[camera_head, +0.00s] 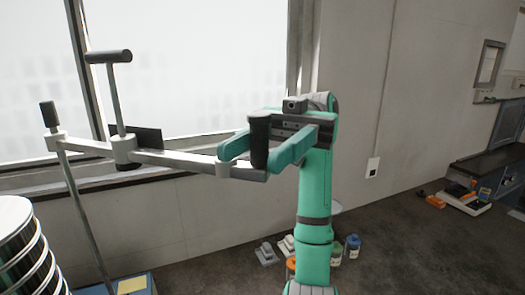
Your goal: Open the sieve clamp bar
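The sieve clamp bar (185,160) is a pale bar running level from a rod at the left to an upright black handle (259,141) at its right end. A T-shaped clamp screw (112,90) with a dark crossbar stands through the bar's middle. The sieve stack (22,255), partly cut off, is at the lower left; the bar shows to its right and above it, not across its visible top. My teal gripper (258,152) has one finger on each side of the black handle and looks shut on it. The inner finger contact is partly hidden by the handle.
A tall rod (82,215) with a black knob carries the bar's left end. A window (190,65) and pale wall are behind. Small bottles (352,247) and other items lie low behind my arm. A bench (490,160) is at the far right.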

